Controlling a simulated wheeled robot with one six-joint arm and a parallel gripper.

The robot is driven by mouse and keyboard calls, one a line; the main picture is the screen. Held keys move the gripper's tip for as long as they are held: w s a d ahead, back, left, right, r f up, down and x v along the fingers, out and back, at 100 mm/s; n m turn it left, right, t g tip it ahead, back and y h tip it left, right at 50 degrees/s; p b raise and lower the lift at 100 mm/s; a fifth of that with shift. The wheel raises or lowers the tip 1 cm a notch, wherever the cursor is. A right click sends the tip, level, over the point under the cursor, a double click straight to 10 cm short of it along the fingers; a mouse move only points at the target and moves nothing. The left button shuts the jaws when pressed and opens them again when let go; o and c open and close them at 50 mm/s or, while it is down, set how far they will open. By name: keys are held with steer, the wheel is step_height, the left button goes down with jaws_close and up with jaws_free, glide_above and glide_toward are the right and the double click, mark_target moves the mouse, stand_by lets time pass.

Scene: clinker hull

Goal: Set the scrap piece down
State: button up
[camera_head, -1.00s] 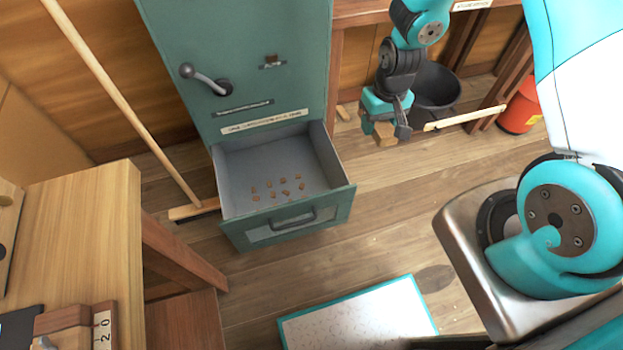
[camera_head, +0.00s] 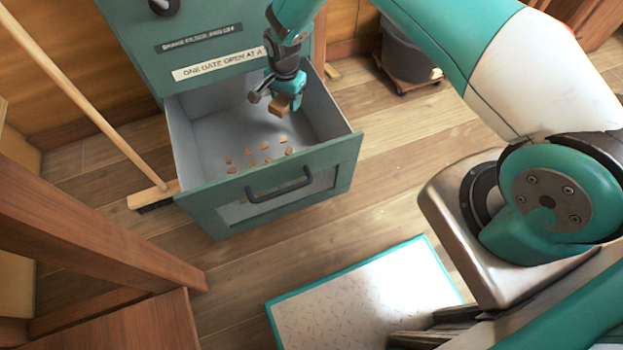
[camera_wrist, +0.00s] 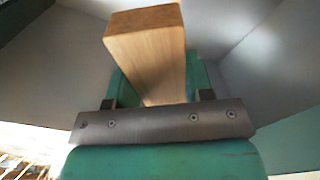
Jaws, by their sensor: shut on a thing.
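The scrap piece (camera_head: 281,104) is a small block of light brown wood. In the wrist view the scrap piece (camera_wrist: 148,50) stands out between the two green fingers, its end face toward the top. My gripper (camera_head: 284,97) is shut on it and hangs over the open drawer (camera_head: 215,195) of the green cabinet, toward its back right. The wrist view shows grey drawer walls around the block. The block looks held above the drawer floor, but the exact height cannot be told.
Several small brown bits (camera_head: 266,148) lie on the drawer floor. A broom (camera_head: 95,105) leans at the left of the cabinet. A dark bucket (camera_head: 408,62) stands behind my arm. A white, teal-edged mat (camera_head: 365,300) lies on the floor in front. A wooden bench (camera_head: 90,230) is at the left.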

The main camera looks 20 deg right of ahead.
steer(key=w+a+f+m+b, duration=0.1)
steer(key=a+f+m+b, duration=0.1)
steer(key=f, duration=0.3)
steer(key=w+a+f+m+b, duration=0.1)
steer(key=a+f+m+b, duration=0.1)
steer(key=a+f+b, duration=0.2)
steer(key=w+a+f+m+b, duration=0.1)
steer(key=a+f+m+b, duration=0.1)
steer(key=f+b, duration=0.3)
steer(key=shift+w+a+f, duration=0.15)
steer(key=shift+a+f, duration=0.1)
steer(key=shift+f, duration=0.55)
steer(key=shift+w+a+f, duration=0.15)
steer(key=shift+a+f, duration=0.05)
steer(key=shift+f, duration=0.6)
steer(key=shift+a+f, duration=0.15)
steer(key=shift+a, duration=0.1)
steer(key=s+d+b, duration=0.2)
steer(key=s+d, duration=0.9)
steer(key=d, duration=0.1)
steer(key=shift+s+b, duration=0.4)
steer(key=f, duration=0.1)
steer(key=f+b, duration=0.1)
steer(key=s+d+f+b, duration=0.1)
steer(key=shift+a, duration=0.1)
